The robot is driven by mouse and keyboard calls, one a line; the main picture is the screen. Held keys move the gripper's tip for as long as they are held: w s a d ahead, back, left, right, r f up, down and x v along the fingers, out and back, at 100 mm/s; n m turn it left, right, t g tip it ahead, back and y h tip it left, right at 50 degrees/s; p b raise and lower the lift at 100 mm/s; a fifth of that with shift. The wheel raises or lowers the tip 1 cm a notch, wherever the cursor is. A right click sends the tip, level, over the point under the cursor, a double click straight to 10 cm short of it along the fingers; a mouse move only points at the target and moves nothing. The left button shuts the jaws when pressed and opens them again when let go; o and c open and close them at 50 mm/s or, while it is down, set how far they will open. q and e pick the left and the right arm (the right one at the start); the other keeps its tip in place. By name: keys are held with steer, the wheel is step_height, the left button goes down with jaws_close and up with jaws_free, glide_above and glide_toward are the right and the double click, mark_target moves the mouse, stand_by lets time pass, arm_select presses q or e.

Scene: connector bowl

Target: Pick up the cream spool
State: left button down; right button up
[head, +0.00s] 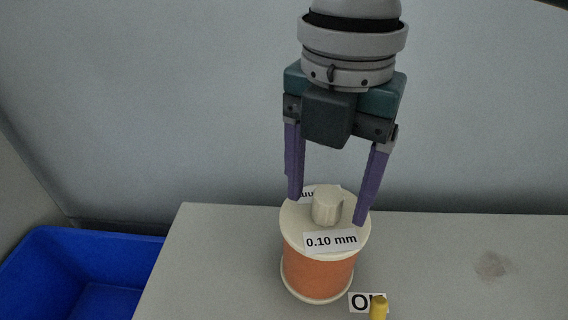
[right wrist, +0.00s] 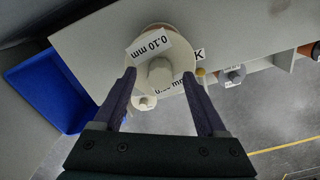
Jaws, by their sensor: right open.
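The cream spool (head: 318,268) stands upright near the table's edge, with cream flanges, an orange winding and a "0.10 mm" label. A cream knob (head: 327,206) rises from the middle of its top. My right gripper (head: 328,211) points down at it, open, with one purple finger on each side of the knob and a gap to each. In the right wrist view the spool's top flange (right wrist: 140,62) lies beyond the fingers, and the knob (right wrist: 160,72) sits between the tips of the right gripper (right wrist: 159,74). My left gripper is not in view.
A blue bin (head: 75,262) is left of the pale table (head: 215,250). A yellow peg (head: 379,307) stands by a partly hidden label near the spool. The right wrist view also shows a grey round piece (right wrist: 236,74) and a small cream round piece (right wrist: 143,103). The table's right side is clear.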

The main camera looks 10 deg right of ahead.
steer(key=shift+f, duration=0.7)
steer(key=shift+r, duration=0.15)
jaws_close()
stand_by(0.6)
steer(key=shift+r, duration=0.1)
